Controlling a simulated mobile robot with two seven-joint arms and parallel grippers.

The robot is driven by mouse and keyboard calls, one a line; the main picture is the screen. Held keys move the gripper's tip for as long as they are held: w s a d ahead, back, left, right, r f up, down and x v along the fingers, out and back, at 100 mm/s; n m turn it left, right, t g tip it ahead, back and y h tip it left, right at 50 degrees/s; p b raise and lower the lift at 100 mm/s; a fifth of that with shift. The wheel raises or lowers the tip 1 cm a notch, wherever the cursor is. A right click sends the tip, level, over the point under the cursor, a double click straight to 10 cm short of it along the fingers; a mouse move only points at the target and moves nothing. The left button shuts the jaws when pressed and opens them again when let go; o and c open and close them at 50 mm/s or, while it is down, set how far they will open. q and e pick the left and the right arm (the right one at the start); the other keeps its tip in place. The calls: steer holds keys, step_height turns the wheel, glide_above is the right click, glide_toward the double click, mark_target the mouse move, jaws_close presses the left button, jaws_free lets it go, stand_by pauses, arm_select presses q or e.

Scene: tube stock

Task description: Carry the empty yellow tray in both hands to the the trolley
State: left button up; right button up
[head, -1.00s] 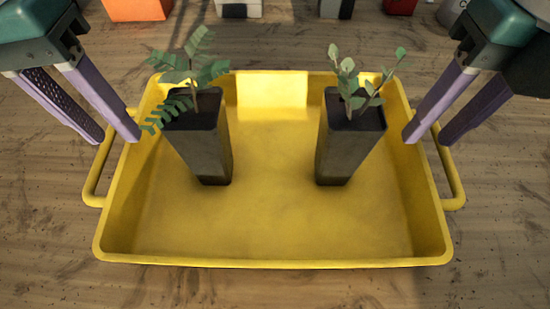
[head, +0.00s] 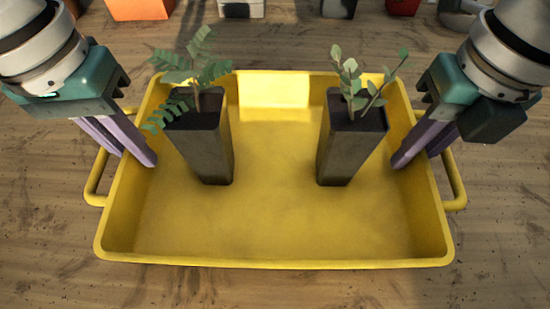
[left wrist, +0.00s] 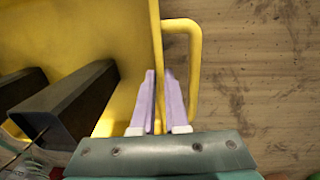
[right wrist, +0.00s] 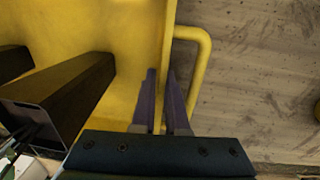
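The yellow tray (head: 275,245) lies on a wooden surface. It is not empty: two dark pots with green plants, a left one (head: 210,150) and a right one (head: 345,150), stand upright in it. My left gripper (head: 138,158) straddles the tray's left wall, one finger inside and one outside; the left wrist view shows the fingers (left wrist: 160,85) narrowed on the rim. My right gripper (head: 410,160) straddles the right wall likewise, also shown in the right wrist view (right wrist: 161,85). Both look shut on the wall. No trolley is in view.
Tray handles stick out at the left (head: 95,185) and right (head: 457,185). Along the back stand an orange container (head: 140,9), a white and dark pot (head: 242,8), a dark pot (head: 338,8) and a red-orange one (head: 402,6). The front surface is bare.

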arm_select(q)
jaws_close()
arm_select(e)
jaws_close()
stand_by(0.6)
arm_select(q)
steer(key=shift+r, duration=0.1)
